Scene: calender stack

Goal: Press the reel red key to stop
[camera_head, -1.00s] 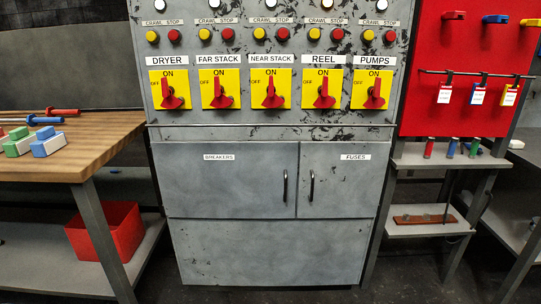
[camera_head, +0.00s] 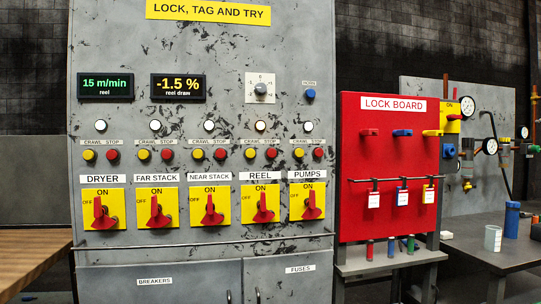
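The grey control cabinet (camera_head: 290,120) fills the middle of the head view. The REEL column has a yellow CRAWL key (camera_head: 250,153) and, just right of it, the red STOP key (camera_head: 271,153). A white lamp (camera_head: 261,126) sits above them. Below is the REEL label and a red rotary switch (camera_head: 261,206) on a yellow plate, its handle upright toward ON. A green display (camera_head: 105,85) reads 15 m/min reel, and a yellow one (camera_head: 178,87) reads -1.5 % reel draw. My gripper is not in view.
Matching yellow and red key pairs sit close by in the NEAR STACK and PUMPS columns. A thin rail (camera_head: 200,240) crosses below the switches. The red lock board (camera_head: 388,146) stands right, a wooden bench (camera_head: 30,258) lower left.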

